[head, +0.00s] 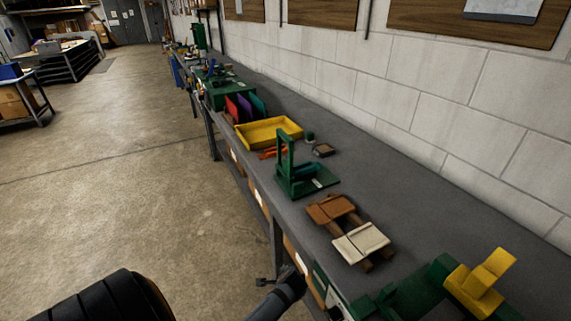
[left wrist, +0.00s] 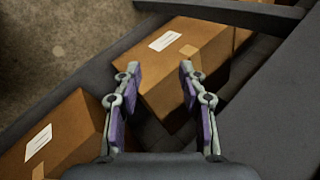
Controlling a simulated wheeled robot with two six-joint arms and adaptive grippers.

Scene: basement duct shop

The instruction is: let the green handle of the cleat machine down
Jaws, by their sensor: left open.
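A green device (head: 306,188) with a flat base and a tall green upright frame or handle (head: 286,155) stands on the bench, right of centre in the head view. It looks like the cleat machine, with its handle standing up. My left gripper (left wrist: 157,70) is open and empty, with its purple-padded fingers apart in the left wrist view. It faces cardboard boxes (left wrist: 178,58) below the bench top, away from the green device. In the head view a dark part of my arm shows at the bench's front edge. My right gripper is not in view.
The long grey bench (head: 400,215) runs along a block wall. On it are a yellow tray (head: 268,131), brown and cream pieces (head: 360,243), and a green machine with yellow parts (head: 481,283) at the near right. The floor (head: 130,180) to the left is open.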

